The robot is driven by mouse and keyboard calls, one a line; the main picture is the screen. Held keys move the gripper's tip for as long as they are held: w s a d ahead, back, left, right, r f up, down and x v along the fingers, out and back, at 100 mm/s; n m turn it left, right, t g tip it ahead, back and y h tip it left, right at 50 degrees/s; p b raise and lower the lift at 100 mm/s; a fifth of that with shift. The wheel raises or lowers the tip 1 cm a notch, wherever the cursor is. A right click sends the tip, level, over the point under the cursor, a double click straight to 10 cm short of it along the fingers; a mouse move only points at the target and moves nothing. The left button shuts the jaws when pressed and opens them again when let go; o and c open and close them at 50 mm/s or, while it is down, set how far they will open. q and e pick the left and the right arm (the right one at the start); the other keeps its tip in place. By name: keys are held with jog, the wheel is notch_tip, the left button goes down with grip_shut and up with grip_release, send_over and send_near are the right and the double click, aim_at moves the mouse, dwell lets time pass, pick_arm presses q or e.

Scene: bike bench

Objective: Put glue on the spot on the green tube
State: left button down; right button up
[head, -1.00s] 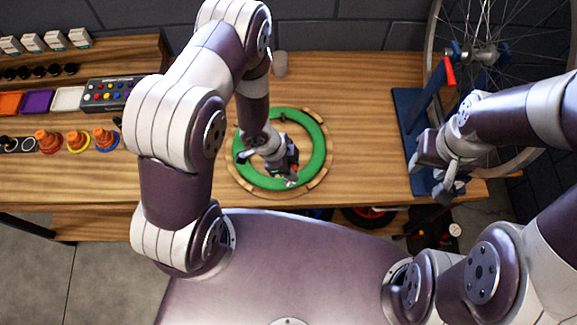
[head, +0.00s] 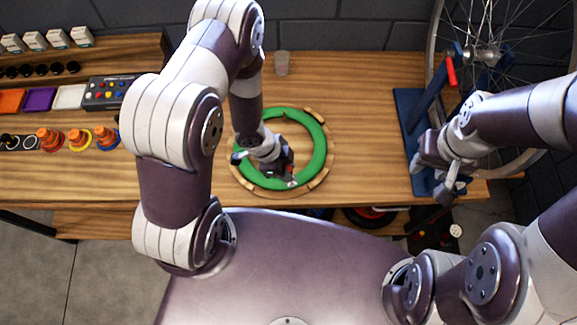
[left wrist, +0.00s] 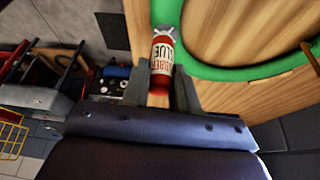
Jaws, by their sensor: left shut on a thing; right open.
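The green tube (head: 313,128) lies as a ring on a wooden holder (head: 238,182) on the bench. My left gripper (head: 290,178) is over the near part of the ring. In the left wrist view my left gripper (left wrist: 161,92) is shut on a red and white glue tube (left wrist: 161,58), whose grey tip points toward the green tube (left wrist: 200,70). Whether the tip touches it I cannot tell. The spot is not discernible. My right gripper (head: 447,185) is open and empty, near the blue stand at the right.
A blue stand (head: 412,110) with a red-handled clamp and a wheel (head: 436,60) is at the right. A grey cup (head: 281,63) stands behind the ring.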

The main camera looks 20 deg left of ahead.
pick_arm(q)
jog(key=shift+w+d+f, duration=0.1)
jog(key=shift+w+d, duration=0.2)
jog(key=shift+d, duration=0.2)
jog(key=shift+w+d, duration=0.25)
jog(key=shift+d, duration=0.2)
jog(key=shift+s+a, duration=0.1)
jog(key=shift+a, duration=0.05)
jog(key=shift+s+a+p, duration=0.15)
jog(key=shift+a+p, duration=0.15)
jog(key=shift+a, duration=0.05)
jog(key=shift+s+a, duration=0.2)
jog(key=shift+a, duration=0.1)
jog(key=shift+d, duration=0.15)
jog(key=shift+w+d, duration=0.5)
jog(key=shift+d, duration=0.3)
jog(key=shift+a, duration=0.15)
